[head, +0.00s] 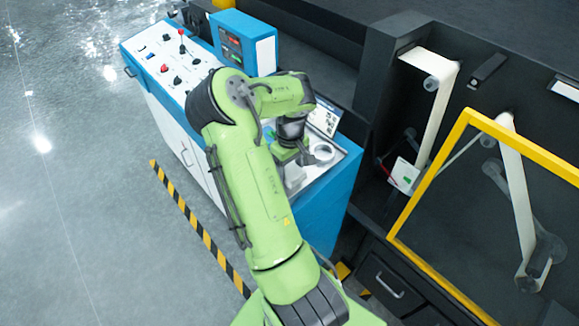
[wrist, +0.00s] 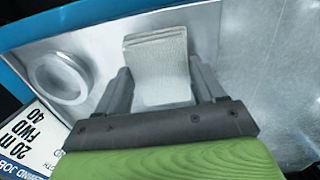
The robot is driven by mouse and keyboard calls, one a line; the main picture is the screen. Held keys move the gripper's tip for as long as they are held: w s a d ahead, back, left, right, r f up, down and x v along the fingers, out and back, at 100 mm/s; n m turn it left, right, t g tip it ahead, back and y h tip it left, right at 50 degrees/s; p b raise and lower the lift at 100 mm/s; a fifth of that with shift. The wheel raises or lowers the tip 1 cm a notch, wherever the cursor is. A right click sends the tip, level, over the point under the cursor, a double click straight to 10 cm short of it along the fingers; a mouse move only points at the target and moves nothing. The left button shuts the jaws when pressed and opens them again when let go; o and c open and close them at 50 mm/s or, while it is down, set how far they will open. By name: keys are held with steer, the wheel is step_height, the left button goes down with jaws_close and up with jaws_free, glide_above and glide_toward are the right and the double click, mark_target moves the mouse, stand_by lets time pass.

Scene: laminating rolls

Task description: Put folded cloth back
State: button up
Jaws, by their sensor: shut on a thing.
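The folded cloth (wrist: 160,65) is a pale grey-white stack of layers in the wrist view. It stands out between the two fingers of my gripper (wrist: 160,92), which is shut on it. Behind it is the metal top (wrist: 255,60) of the blue-edged cabinet; I cannot tell whether the cloth touches that top. In the head view my gripper (head: 285,157) is low over the right end of the cabinet, and the cloth (head: 294,176) shows only partly below it.
A roll of tape or ring (head: 323,152) lies close to my gripper; it also shows in the wrist view (wrist: 60,78). A printed card (wrist: 30,135) lies beside it. A control panel (head: 170,65) and a blue box (head: 245,43) stand left. A yellow-framed guard (head: 430,200) is right.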

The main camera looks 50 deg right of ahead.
steer(key=shift+s+r, duration=0.1)
steer(key=shift+s, duration=0.05)
steer(key=o, duration=0.9)
steer(key=shift+o, duration=0.2)
